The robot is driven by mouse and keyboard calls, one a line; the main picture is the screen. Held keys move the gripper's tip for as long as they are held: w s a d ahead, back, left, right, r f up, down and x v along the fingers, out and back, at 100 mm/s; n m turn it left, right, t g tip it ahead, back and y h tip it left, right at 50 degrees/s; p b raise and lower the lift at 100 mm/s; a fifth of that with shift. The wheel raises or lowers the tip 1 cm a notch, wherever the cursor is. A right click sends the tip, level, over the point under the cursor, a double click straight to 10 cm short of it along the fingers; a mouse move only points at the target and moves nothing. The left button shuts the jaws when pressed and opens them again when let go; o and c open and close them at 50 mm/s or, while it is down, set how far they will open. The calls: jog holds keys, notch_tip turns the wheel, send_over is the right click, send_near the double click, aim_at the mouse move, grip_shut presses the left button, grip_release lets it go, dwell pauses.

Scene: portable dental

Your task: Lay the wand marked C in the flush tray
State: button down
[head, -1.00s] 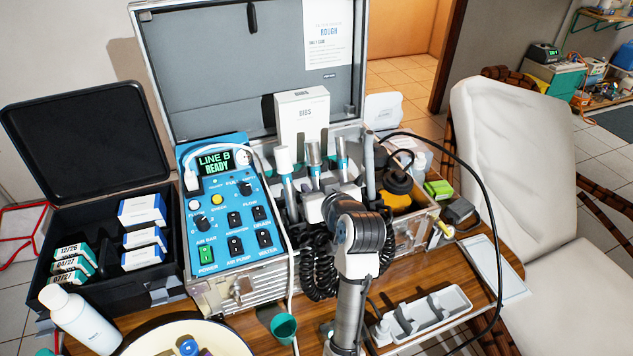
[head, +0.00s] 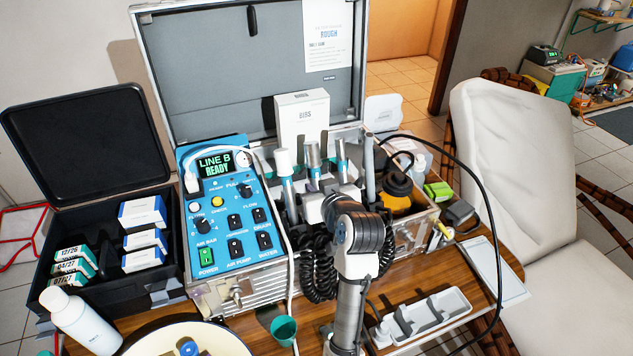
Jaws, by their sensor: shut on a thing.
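Several wands stand upright in the holder at the front of the open case: a white-topped one (head: 284,162), a metal-topped one (head: 313,155) and another metal-topped one with a teal band (head: 341,152). No letter C is readable on any of them. My gripper (head: 318,203) is low among these wands, mostly hidden behind my own wrist. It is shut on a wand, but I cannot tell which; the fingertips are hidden. A pale grey tray with raised dividers (head: 458,300), apparently the flush tray, lies at the front right of the table and looks empty.
A blue control panel (head: 228,215) reads "LINE B READY". Black coiled hoses (head: 318,270) hang below the wands. A black cable (head: 488,215) arches at right, around the tray. A teal cup (head: 284,328) and a white bottle (head: 80,320) stand in front.

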aim_at(316, 161)
jog(key=shift+w+a+r+p, duration=0.1)
jog(key=shift+w+r+p, duration=0.2)
jog(key=shift+r+p, duration=0.45)
jog(key=shift+w+a+r+p, duration=0.15)
jog(key=shift+w+r+p, duration=0.1)
jog(key=shift+r+p, duration=0.5)
jog(key=shift+w+a+r+p, duration=0.1)
jog(key=shift+w+r+p, duration=0.3)
jog(key=shift+r, duration=0.55)
jog(key=shift+w+a+r, duration=0.1)
jog(key=shift+w+r, duration=0.05)
jog(key=shift+r, duration=0.35)
jog(key=shift+w+a+r, duration=0.1)
jog(key=shift+r, duration=0.35)
jog(key=shift+d+f, duration=0.1)
